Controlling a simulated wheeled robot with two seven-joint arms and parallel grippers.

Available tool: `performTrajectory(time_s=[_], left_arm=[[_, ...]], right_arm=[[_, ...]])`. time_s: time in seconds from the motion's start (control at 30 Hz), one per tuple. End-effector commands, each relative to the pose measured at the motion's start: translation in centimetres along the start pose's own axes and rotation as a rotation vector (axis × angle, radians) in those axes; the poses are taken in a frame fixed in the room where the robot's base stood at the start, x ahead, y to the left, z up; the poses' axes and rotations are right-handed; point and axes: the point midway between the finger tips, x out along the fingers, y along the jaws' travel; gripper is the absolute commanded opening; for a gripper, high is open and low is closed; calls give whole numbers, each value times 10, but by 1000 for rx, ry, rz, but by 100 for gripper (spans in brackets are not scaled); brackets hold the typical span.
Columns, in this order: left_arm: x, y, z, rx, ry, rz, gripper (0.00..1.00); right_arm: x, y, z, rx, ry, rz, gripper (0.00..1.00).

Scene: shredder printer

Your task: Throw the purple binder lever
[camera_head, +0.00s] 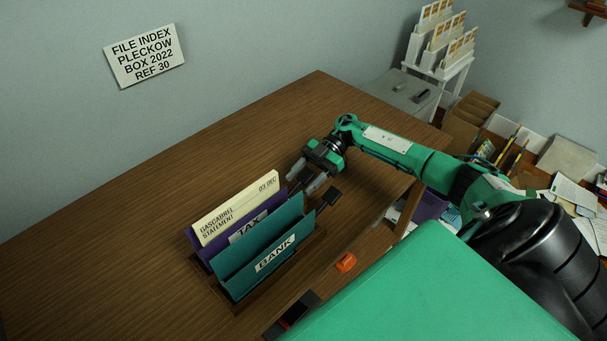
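The purple binder (213,254) stands in a wooden holder (230,306), between a cream file and a teal binder. It bears a TAX label. A dark lever (303,182) at its right end is partly hidden by my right gripper. My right gripper (307,178) reaches in from the right, with its two grey fingers apart on either side of this lever. Contact with the lever cannot be made out. My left gripper is not in view.
The teal BANK binder (240,278) has its own dark lever (331,197), close to my gripper. The cream file (235,208) stands behind the purple binder. An orange object (346,262) lies near the table's front edge. The wooden table (130,220) is clear on the left.

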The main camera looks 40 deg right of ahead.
Motion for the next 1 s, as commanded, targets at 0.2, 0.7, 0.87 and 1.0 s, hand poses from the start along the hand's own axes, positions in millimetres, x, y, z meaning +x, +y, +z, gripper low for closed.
performTrajectory(time_s=[0.2, 0.7, 0.87, 1.0], left_arm=[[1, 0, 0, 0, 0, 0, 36], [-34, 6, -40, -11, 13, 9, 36], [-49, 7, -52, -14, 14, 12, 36], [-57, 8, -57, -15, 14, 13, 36]], right_arm=[[-1, 0, 0, 0, -1, 0, 55], [-91, 1, 2, -1, -3, 5, 55], [-119, 1, 2, -1, -1, 3, 55], [-133, 1, 1, 0, -1, 1, 55]])
